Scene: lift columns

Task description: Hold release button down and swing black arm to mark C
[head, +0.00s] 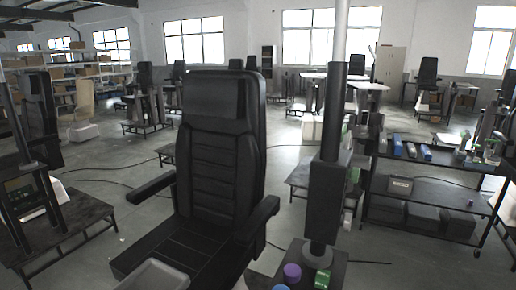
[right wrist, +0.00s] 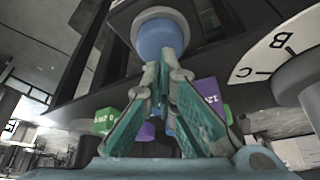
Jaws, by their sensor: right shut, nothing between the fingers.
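In the right wrist view, a blue round button (right wrist: 158,36) with a grey collar faces my right gripper (right wrist: 165,58). The gripper is shut and empty, its teal-padded fingers closed together. Its tips overlap the button's lower edge; I cannot tell whether they touch it or whether it is pressed. A pale dial (right wrist: 268,58) at the right bears the letters B and C. A grey round hub (right wrist: 300,78) covers part of it. I cannot make out the black arm or its pointing direction for certain. My grippers do not show clearly in the head view.
A black chair (head: 222,140) stands in front, beside a dark lift column (head: 324,205). A purple object (head: 292,271) and a green box (head: 322,278) are at the column's foot. A loaded black shelf cart (head: 425,206) stands right. Bare floor (head: 120,165) shows left of the chair.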

